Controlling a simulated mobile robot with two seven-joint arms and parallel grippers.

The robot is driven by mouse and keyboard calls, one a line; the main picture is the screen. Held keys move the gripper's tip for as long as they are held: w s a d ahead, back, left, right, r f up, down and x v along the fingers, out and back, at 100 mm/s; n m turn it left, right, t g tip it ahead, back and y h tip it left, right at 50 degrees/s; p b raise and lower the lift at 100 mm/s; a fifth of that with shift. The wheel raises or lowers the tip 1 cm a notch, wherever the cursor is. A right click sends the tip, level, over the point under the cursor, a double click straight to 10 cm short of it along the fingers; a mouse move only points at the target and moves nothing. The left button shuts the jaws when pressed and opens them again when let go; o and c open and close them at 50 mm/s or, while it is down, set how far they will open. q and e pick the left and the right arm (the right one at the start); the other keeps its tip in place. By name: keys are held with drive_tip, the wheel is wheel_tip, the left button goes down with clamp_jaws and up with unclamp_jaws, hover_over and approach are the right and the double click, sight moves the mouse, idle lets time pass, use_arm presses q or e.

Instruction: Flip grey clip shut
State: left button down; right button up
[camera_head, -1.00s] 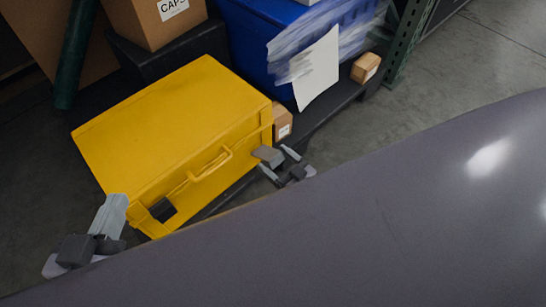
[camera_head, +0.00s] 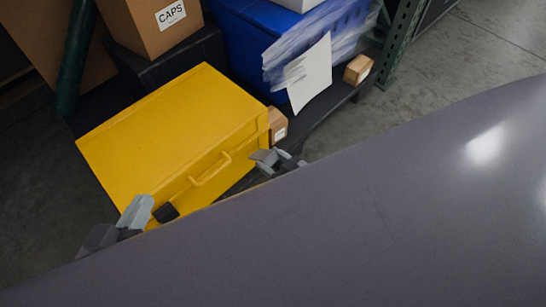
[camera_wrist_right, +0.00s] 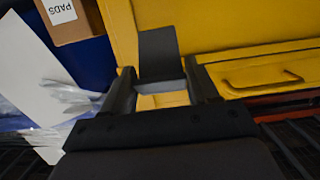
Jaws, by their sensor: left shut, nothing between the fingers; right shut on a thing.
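The yellow case (camera_head: 165,135) stands closed-lidded with its handle side facing me. The grey clip (camera_wrist_right: 158,52) shows in the right wrist view as a dark flat plate standing out at the case's front. My right gripper (camera_wrist_right: 163,82) is shut on it. In the head view my right gripper (camera_head: 272,160) is at the case's right front corner, and it largely hides the clip there. My left gripper (camera_head: 138,212) is shut and empty at the left front, beside a second dark clip (camera_head: 167,212). My own grey body hides the case's lower front.
A small carton (camera_head: 277,124) stands close behind the right gripper. A blue tote (camera_head: 245,45) with a loose white sheet (camera_head: 311,75) is behind the case. A CAPS carton (camera_head: 155,25) is at the back left. Clear floor (camera_head: 440,70) lies at the right.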

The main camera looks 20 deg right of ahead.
sight(266, 155)
drive_tip(key=shift+w+r+g+p, duration=0.15)
drive_tip(key=shift+r+g+p, duration=0.25)
drive_tip(key=shift+r+p, duration=0.25)
drive_tip(key=shift+w+a+r+p, duration=0.1)
drive_tip(key=shift+w+r+p, duration=0.1)
drive_tip(key=shift+p, duration=0.25)
drive_tip(key=shift+w+a+r+g+h+p, duration=0.1)
drive_tip(key=shift+w+r+g+h+p, duration=0.15)
drive_tip(key=shift+g+p, duration=0.4)
drive_tip(key=shift+w+a+r+g+h+p, duration=0.1)
drive_tip(key=shift+w+r+g+h+p, duration=0.1)
drive_tip(key=shift+g+h+p, duration=0.3)
use_arm(q)
drive_tip(key=shift+s+a+r+g+y+p, duration=0.25)
drive_tip(key=shift+a+r+y+p, duration=0.1)
drive_tip(key=shift+a+y, duration=0.25)
drive_tip(key=shift+s+a+r+g+y+p, duration=0.15)
drive_tip(key=shift+s+a+r+y+p, duration=0.2)
drive_tip(key=shift+a, duration=0.35)
use_arm(e)
drive_tip(key=shift+w+a+r+g, duration=0.1)
drive_tip(key=shift+w+g, duration=0.3)
drive_tip(key=shift+g, duration=0.25)
use_arm(q)
drive_tip(key=shift+w, duration=0.1)
use_arm(e)
drive_tip(key=o, duration=1.4)
